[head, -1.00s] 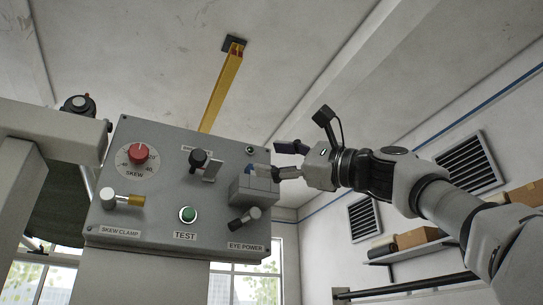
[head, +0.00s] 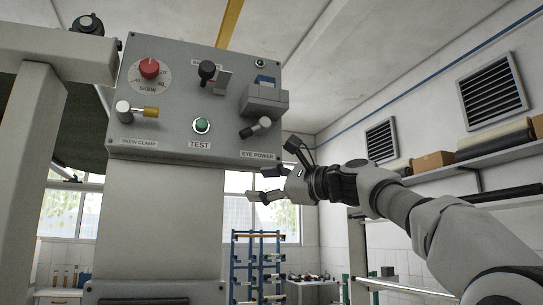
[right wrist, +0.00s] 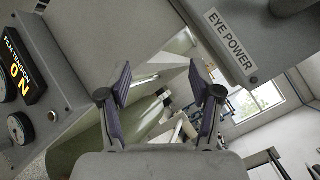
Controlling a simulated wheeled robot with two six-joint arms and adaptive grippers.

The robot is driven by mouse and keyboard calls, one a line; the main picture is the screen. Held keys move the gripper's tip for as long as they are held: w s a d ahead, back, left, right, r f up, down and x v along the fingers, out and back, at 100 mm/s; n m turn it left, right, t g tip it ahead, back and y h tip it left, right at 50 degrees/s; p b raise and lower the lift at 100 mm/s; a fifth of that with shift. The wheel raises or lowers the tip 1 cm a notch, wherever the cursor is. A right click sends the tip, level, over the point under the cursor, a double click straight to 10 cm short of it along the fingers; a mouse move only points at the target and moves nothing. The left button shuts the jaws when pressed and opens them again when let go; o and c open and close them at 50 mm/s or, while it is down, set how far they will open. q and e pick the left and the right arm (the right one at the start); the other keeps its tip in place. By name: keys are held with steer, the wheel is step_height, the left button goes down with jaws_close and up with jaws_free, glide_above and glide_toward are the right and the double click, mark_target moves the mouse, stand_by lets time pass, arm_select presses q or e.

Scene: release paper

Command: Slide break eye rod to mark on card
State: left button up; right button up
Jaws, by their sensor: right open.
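My right gripper (head: 258,184) is open and empty, just below the lower right corner of the grey control panel (head: 158,85). It also shows in the right wrist view (right wrist: 160,88), with its two purple-padded fingers spread and nothing between them. A grey holder (head: 265,100) sticks out from the panel's right side, with a small blue piece (head: 265,79) at its top; I cannot tell whether this is the card. I cannot make out the break eye rod or the mark. My left gripper is not in view.
The panel carries a red SKEW knob (head: 150,68), a black knob (head: 207,70), a SKEW CLAMP lever (head: 138,110), a green TEST button (head: 201,125) and an EYE POWER switch (head: 255,128). A blue rack (head: 257,265) stands behind.

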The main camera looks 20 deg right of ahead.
steer(key=w+f+h, duration=0.1)
steer(key=w+f, duration=0.3)
steer(key=f, duration=0.3)
steer(key=shift+m+g+b, duration=0.3)
steer(key=shift+g, duration=0.1)
steer(key=shift+s, duration=0.1)
